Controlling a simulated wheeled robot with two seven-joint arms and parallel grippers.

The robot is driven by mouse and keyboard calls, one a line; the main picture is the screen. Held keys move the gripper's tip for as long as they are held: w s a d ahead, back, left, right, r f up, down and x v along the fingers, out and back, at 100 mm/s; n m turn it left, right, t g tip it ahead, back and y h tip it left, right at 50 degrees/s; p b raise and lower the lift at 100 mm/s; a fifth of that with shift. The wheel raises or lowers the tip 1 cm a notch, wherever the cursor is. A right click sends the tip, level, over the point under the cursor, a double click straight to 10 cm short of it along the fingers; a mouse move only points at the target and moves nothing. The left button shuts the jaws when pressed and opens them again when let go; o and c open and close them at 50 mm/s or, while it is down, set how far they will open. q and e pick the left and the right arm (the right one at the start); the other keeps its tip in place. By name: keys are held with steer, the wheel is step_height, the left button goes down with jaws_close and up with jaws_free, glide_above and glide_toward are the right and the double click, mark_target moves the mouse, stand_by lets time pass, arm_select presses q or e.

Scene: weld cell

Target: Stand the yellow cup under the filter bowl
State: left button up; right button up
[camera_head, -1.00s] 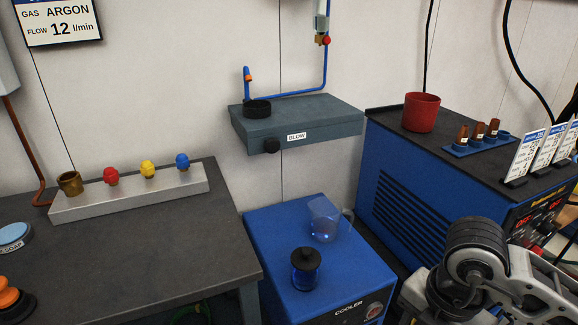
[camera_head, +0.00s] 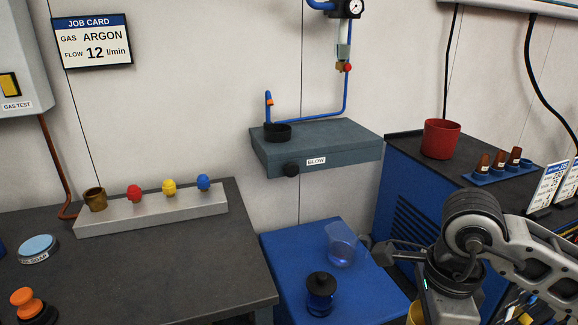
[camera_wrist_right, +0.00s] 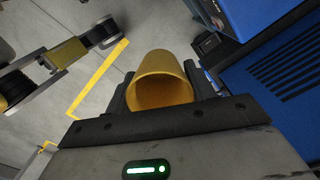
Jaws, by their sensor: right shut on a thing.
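The yellow cup (camera_wrist_right: 162,72) is between the fingers of my right gripper (camera_wrist_right: 160,96) in the right wrist view, its open mouth toward that camera. In the head view only a yellow sliver of the cup (camera_head: 415,314) shows at the bottom edge, below my right wrist. The filter bowl (camera_head: 344,52) is a small clear bowl on the wall pipework, under a round gauge. It hangs above the back of the grey shelf, well up and left of my right gripper. My left gripper is out of view.
The grey shelf (camera_head: 330,150) carries a black ring (camera_head: 277,132) and has a knob in front. Below it, a clear container (camera_head: 341,245) and a black-lidded blue jar (camera_head: 320,294) stand on the blue cooler (camera_head: 285,252). A red cup (camera_head: 441,139) stands on the right-hand machine.

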steer(key=n, duration=0.1)
steer(key=r+n, duration=0.1)
steer(key=n, duration=0.1)
steer(key=w+n, duration=0.1)
steer(key=n, duration=0.1)
steer(key=shift+a+r, duration=0.1)
steer(key=shift+r, duration=0.2)
steer(key=n, duration=0.2)
steer(key=r+n, duration=0.1)
steer(key=n, duration=0.2)
steer(key=shift+w+a+r+n, duration=0.1)
steer(key=shift+w+r+n, duration=0.05)
steer(key=shift+w+n, duration=0.15)
steer(key=n, duration=0.3)
steer(key=r+n, duration=0.1)
steer(key=shift+w+a+r+n+p, duration=0.1)
steer(key=shift+w+n+p, duration=0.2)
steer(key=shift+n, duration=0.1)
steer(key=n, duration=0.2)
steer(key=r+n, duration=0.1)
steer(key=n, duration=0.1)
steer(key=shift+w, duration=0.25)
steer(key=shift+f+n, duration=0.3)
step_height(320, 180, down, 4)
steer(key=shift+r, duration=0.1)
steer(key=shift+a, duration=0.1)
